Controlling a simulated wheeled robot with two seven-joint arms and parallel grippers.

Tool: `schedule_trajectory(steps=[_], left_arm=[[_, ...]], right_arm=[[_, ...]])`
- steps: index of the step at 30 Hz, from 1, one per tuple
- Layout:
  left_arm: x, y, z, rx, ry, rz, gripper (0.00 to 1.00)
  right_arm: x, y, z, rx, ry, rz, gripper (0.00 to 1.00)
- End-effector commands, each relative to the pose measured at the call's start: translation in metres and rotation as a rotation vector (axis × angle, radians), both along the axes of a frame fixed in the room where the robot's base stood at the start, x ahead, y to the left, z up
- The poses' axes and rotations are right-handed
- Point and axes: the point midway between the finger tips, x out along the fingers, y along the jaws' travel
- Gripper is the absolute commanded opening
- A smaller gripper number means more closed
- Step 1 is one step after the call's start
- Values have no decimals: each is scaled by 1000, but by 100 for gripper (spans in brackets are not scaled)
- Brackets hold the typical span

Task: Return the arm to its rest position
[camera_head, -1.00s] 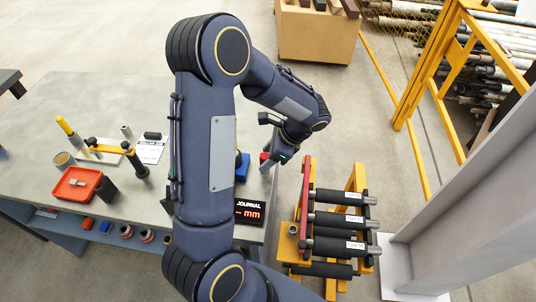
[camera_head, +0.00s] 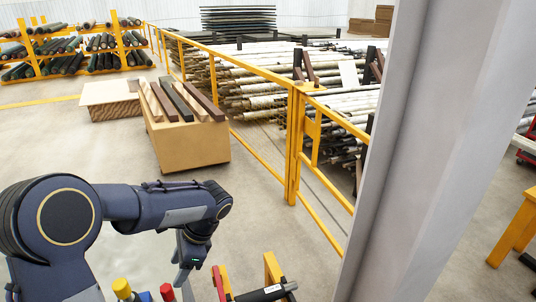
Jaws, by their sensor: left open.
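My left arm (camera_head: 160,205) comes in from the lower left, bent at the elbow, with its forearm reaching right. My left gripper (camera_head: 182,280) hangs down from the wrist, open, with nothing visible between its fingers. It shows just above a red-topped item (camera_head: 167,292) and a yellow-topped item (camera_head: 122,288) at the bottom edge. The lower arm and most of the worktable are out of frame. My right gripper is not in view.
A yellow rack with a dark roller (camera_head: 262,294) shows at the bottom, right of the gripper. A grey column (camera_head: 400,150) stands at right. A yellow fence (camera_head: 293,140) runs before stacked pipes.

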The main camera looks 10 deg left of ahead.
Motion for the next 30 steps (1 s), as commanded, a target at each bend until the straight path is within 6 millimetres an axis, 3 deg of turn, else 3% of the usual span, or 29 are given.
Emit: schedule_trajectory(steps=[5, 8, 21, 30], left_arm=[[-24, 1, 17, -78, -92, 115, 54], [-49, -3, 30, -164, -183, 240, 54], [-147, -49, 63, -588, -571, 860, 54], [-175, -76, 67, -808, -715, 1159, 54]], right_arm=[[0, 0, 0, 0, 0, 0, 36], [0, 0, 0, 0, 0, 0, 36], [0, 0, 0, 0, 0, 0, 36], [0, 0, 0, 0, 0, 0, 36]])
